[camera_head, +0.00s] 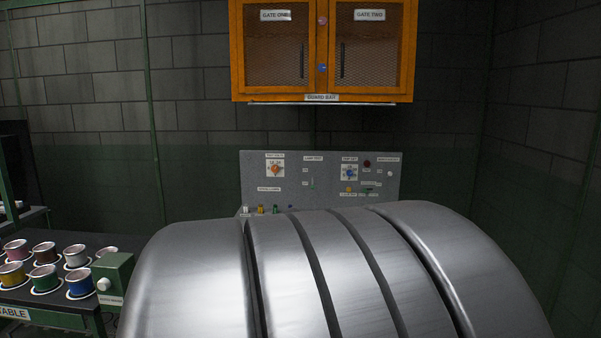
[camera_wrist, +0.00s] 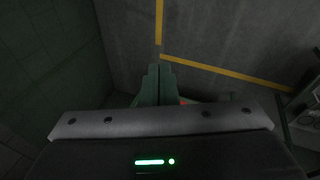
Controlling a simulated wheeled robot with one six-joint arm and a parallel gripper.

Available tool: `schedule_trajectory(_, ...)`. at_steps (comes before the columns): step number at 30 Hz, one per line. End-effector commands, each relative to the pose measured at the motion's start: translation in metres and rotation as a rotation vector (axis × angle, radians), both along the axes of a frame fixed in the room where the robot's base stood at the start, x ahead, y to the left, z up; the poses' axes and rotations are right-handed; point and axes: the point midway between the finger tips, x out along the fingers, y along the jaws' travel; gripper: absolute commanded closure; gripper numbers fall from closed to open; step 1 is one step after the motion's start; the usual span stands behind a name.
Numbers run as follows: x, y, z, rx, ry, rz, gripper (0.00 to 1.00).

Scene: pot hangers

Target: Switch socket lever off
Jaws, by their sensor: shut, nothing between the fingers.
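A grey control panel (camera_head: 325,190) stands against the far wall in the head view, below the orange cabinet. It carries several small knobs, levers and labels. One small green lever (camera_head: 311,183) sits under a label right of an orange knob (camera_head: 275,169); a blue knob (camera_head: 349,173) is further right. The labels are too small to tell which part is the socket lever or how it is set. The panel's lower part is hidden. My gripper (camera_wrist: 158,70) shows in the wrist view with its green fingers together, empty, above the floor. The panel is not clearly visible there.
An orange mesh-door cabinet (camera_head: 323,50) hangs above the panel. The wrist view shows grey floor (camera_wrist: 225,40) with yellow lines (camera_wrist: 225,73).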

Motion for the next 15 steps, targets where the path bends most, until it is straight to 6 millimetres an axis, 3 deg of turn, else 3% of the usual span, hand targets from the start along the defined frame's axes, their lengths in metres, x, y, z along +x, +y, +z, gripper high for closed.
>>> schedule_trajectory(1,0.024,0.008,0.018,-0.035,-0.026,-0.001,1.0)
schedule_trajectory(6,0.077,0.028,0.077,-0.135,-0.111,-0.044,1.0)
schedule_trajectory(10,0.096,0.038,0.105,-0.176,-0.156,-0.073,1.0)
schedule_trajectory(15,0.103,0.042,0.118,-0.194,-0.178,-0.089,1.0)
